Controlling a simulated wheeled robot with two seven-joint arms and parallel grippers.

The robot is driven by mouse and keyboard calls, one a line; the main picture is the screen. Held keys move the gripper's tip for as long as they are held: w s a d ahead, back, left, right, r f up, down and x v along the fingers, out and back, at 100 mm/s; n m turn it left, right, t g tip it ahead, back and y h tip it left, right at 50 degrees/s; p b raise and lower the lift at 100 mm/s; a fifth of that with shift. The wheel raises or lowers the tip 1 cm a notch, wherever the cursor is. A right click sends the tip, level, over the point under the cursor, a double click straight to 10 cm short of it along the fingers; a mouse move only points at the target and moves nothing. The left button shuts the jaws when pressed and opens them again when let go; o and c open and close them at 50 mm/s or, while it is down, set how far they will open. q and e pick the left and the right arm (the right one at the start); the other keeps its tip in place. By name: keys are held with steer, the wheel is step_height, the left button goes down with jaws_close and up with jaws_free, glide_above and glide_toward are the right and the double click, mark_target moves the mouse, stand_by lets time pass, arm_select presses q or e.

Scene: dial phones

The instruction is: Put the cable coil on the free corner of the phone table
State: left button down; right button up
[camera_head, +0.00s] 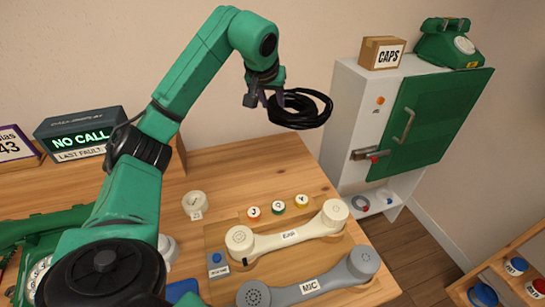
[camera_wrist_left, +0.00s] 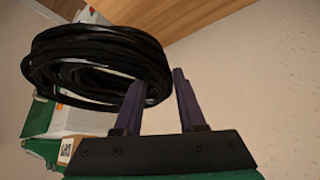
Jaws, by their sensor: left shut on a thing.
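The black cable coil (camera_head: 312,117) hangs in the air above the back right part of the wooden phone table (camera_head: 270,165). My left gripper (camera_head: 261,100) is shut on the left edge of the coil. In the left wrist view, the rim of the coil (camera_wrist_left: 85,70) lies between the two dark fingers of the gripper (camera_wrist_left: 158,80). The coil looks clear of the table. The back right corner of the table, below the coil, is bare. My right gripper is not in view.
A cream handset (camera_head: 290,236) and a grey handset (camera_head: 312,284) lie at the table's front right. Three coloured caps (camera_head: 278,208) sit behind them. A NO CALL display (camera_head: 80,138) stands at the left. A white cabinet with a green door (camera_head: 430,120) stands right of the table.

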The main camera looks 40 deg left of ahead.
arm_select(q)
steer(key=f+b, duration=0.1)
steer(key=f, duration=0.5)
steer(key=s+f+b, duration=0.1)
steer(key=f, duration=1.2)
steer(key=shift+s+d+b, duration=0.15)
steer(key=shift+d+b, duration=0.1)
steer(key=shift+b, duration=0.15)
steer(key=c, duration=0.5)
jaws_free()
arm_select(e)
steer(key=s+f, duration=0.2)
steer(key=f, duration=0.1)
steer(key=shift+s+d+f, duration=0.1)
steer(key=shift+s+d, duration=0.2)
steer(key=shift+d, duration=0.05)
arm_select(q)
steer(key=shift+r, duration=0.15)
steer(key=v, duration=1.1)
steer(key=shift+s+r, duration=0.25)
steer(key=shift+s, duration=0.1)
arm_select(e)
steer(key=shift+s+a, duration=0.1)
